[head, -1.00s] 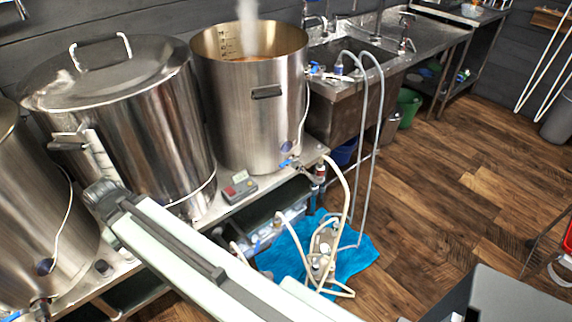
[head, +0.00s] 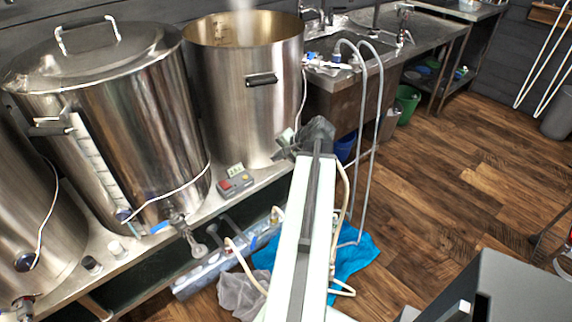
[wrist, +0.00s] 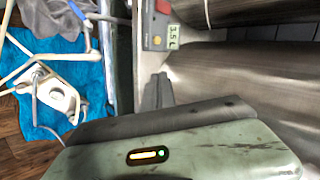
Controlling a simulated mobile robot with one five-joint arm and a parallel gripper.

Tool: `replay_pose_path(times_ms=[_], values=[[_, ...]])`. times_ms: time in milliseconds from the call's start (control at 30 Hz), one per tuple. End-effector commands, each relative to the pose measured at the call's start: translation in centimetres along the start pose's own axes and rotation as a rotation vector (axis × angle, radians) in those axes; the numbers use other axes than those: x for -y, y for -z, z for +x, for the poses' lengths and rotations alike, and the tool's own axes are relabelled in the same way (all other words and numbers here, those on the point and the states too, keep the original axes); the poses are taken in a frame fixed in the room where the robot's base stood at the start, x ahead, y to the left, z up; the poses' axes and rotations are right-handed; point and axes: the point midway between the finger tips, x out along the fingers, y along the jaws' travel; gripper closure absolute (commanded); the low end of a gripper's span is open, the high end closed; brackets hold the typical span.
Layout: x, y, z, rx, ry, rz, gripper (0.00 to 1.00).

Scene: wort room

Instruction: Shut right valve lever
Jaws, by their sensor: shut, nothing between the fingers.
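My gripper (head: 303,140), dark grey, is shut and empty. In the head view it is at the lower right of the open steel kettle (head: 245,100), in front of where that kettle's valve is. The right valve and its blue lever are hidden behind my gripper and arm, so I cannot tell the lever's position or any contact. In the wrist view the dark fingers (wrist: 158,92) point up toward the shelf edge, and no lever shows. Another blue lever (head: 160,228) is on the valve of the lidded middle kettle (head: 140,130).
A grey and red control box (head: 235,184) sits on the steel shelf, and shows in the wrist view (wrist: 157,28). Hoses and a pump (wrist: 58,95) lie below on a blue cloth (head: 350,262). A sink (head: 335,95) stands right of the kettle.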

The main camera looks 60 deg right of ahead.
Motion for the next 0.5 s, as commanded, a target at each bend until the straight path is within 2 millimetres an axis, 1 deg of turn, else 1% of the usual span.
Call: replay_pose_path(times_ms=[33,100,200,300,367,467,500], values=[[-1.9,2.2,-1.5,-0.041,0.027,0.059,1.00],[-3.5,4.2,-3.2,-0.083,0.060,0.121,1.00],[-4.7,5.6,-4.7,-0.116,0.086,0.168,1.00],[-5.0,6.0,-5.2,-0.125,0.093,0.181,1.00],[-5.0,6.0,-5.1,-0.125,0.093,0.180,1.00],[-5.0,6.1,-4.1,-0.124,0.092,0.178,1.00],[-5.0,6.2,-3.5,-0.124,0.092,0.178,1.00]])
